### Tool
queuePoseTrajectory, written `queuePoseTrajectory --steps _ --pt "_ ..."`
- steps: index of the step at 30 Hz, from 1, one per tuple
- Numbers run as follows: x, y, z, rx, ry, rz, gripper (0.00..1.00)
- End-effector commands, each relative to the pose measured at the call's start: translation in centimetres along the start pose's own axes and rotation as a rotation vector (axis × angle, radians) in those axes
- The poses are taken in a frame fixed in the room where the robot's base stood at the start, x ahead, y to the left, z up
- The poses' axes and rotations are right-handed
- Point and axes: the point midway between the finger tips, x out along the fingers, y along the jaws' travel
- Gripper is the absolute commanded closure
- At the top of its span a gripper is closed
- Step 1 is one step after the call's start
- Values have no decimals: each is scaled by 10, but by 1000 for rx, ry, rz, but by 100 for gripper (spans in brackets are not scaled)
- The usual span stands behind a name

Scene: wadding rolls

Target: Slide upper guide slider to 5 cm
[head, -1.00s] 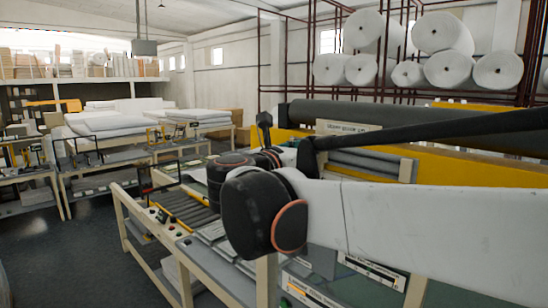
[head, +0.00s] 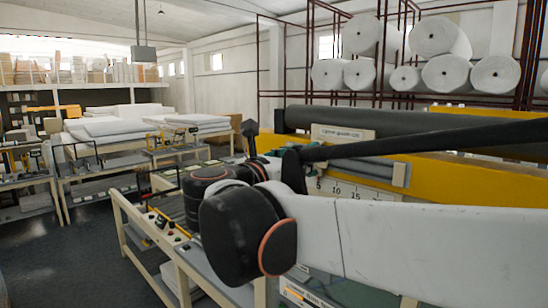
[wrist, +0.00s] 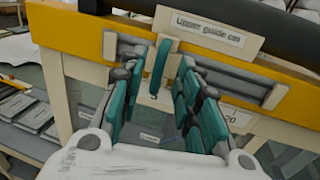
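The upper guide is a grey rail (wrist: 235,82) on a yellow beam, under a sign reading "Upper guide cm" (wrist: 205,30). A teal upright handle on a cream mount, seemingly the upper guide slider (wrist: 158,68), stands toward the rail's left part in the wrist view. My gripper (wrist: 157,82) is open, with its teal fingers on either side of the handle; I see gaps on both sides. Below, the scale plate is mostly hidden by the fingers; a 20 shows at right. In the head view the scale (head: 345,190) shows 5, 10, 15; my arm hides the slider.
The yellow beam (head: 440,178) and a long dark roller (head: 390,125) lie behind my arm. A workbench (head: 150,235) with controls stands at left, and white rolls (head: 440,40) hang on racks behind. Open floor (head: 60,265) lies at the lower left.

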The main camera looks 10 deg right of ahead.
Motion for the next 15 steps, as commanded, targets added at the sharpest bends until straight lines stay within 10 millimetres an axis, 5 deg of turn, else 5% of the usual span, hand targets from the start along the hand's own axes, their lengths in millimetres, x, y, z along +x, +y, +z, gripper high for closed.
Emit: queuePoseTrajectory --steps 6,15 --pt "-45 1 0 0 0 5 69" --pt "-77 -1 0 0 0 1 69"
